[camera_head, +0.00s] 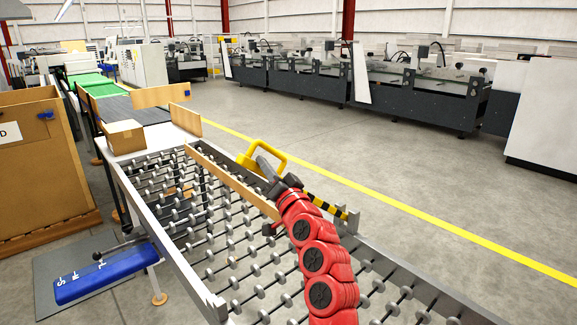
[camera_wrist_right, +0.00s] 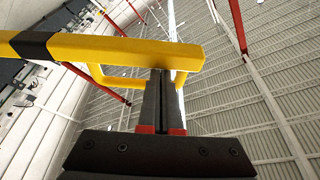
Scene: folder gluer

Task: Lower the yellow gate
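The yellow gate shows in the head view as a yellow loop-shaped end (camera_head: 262,155) and a yellow-and-black striped bar (camera_head: 328,206) at the right side of the roller conveyor. My red right arm reaches up to it, with the right gripper (camera_head: 262,165) at the yellow loop. In the right wrist view the yellow bar (camera_wrist_right: 120,48) with a black band crosses above the fingertips (camera_wrist_right: 166,75). The two fingers are together, with nothing visible between them. Their tips are close under the bar; I cannot tell whether they touch it. My left gripper is out of view.
The roller conveyor (camera_head: 215,290) runs below the arm, with a wooden guide (camera_head: 232,180) along it. A cardboard box (camera_head: 125,137) sits at its far end. A large brown bin (camera_head: 45,165) stands at left. Open floor (camera_head: 430,165) lies to the right.

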